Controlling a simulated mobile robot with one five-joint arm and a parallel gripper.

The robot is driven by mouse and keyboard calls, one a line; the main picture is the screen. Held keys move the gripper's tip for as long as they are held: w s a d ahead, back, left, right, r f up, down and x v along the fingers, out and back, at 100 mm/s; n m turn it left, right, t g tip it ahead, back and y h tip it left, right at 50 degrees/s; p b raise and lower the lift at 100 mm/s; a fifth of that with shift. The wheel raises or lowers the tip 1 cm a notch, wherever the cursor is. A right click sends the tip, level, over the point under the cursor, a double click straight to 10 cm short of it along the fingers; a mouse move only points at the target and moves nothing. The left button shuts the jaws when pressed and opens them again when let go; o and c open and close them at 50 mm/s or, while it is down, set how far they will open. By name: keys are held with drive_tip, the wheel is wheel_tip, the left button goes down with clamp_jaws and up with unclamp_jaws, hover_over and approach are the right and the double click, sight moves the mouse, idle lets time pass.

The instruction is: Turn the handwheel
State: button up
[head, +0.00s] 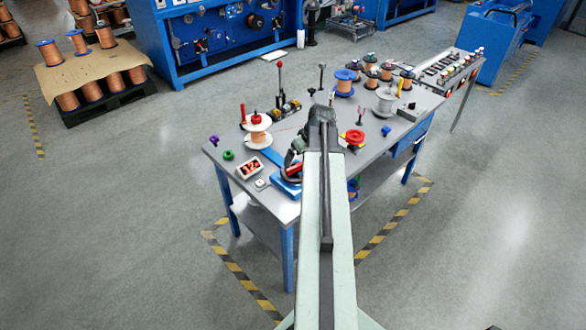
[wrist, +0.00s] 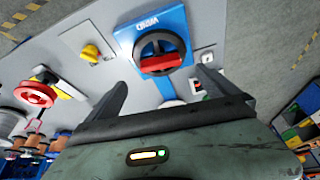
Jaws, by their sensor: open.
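My gripper (wrist: 162,78) is open and empty. Its two dark fingers stand apart below the handwheel in the picture, and no contact shows. In the head view the blue panel (head: 284,187) is at the table's near edge, partly hidden by my arm. The red spoked wheel also shows there (head: 354,136), right of my arm.
The grey workbench (head: 262,208) holds spools, upright rods and small knobs. Open floor surrounds the bench's front.

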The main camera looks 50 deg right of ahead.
sight(295, 166)
drive_tip(key=b+x, duration=0.7)
drive_tip(key=x, duration=0.1)
drive_tip(key=shift+s, duration=0.1)
